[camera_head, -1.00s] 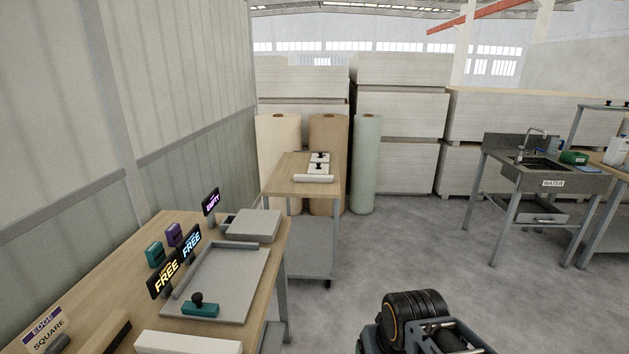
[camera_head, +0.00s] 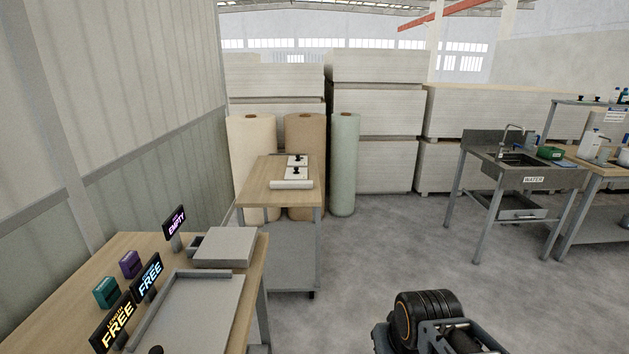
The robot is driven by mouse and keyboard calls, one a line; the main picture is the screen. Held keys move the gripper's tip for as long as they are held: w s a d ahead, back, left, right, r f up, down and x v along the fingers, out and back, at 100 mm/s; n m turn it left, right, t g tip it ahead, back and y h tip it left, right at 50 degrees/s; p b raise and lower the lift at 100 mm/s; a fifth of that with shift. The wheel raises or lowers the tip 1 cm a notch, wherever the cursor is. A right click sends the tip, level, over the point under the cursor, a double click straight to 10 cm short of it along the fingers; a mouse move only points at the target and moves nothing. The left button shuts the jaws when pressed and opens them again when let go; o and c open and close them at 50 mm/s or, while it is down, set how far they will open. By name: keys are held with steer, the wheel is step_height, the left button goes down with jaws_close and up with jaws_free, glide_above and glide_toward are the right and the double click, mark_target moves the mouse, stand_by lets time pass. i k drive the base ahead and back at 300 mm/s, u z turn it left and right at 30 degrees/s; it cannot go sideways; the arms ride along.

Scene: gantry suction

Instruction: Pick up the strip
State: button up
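A pale, long narrow piece (camera_head: 291,184), which looks like the strip, lies along the front edge of the small wooden-topped table (camera_head: 262,184). Two white plates with black knobs, a nearer one (camera_head: 296,174) and a farther one (camera_head: 297,160), lie just behind it. Nothing is touching the pale piece from above. Part of my own arm shows at the bottom right, well apart from that table. My gripper's fingers are not in view.
A near workbench (camera_head: 60,290) at lower left carries a grey tray (camera_head: 200,310), a grey box (camera_head: 225,246) and lit signs. Paper rolls (camera_head: 344,165) and stacked boards stand behind the small table. A sink (camera_head: 520,170) stands right. The middle floor (camera_head: 400,250) is clear.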

mark_target(297, 183)
steer(key=z, duration=0.4)
steer(key=i, duration=1.9)
steer(key=u, duration=0.7)
steer(key=i, duration=1.5)
steer(key=u, duration=0.8)
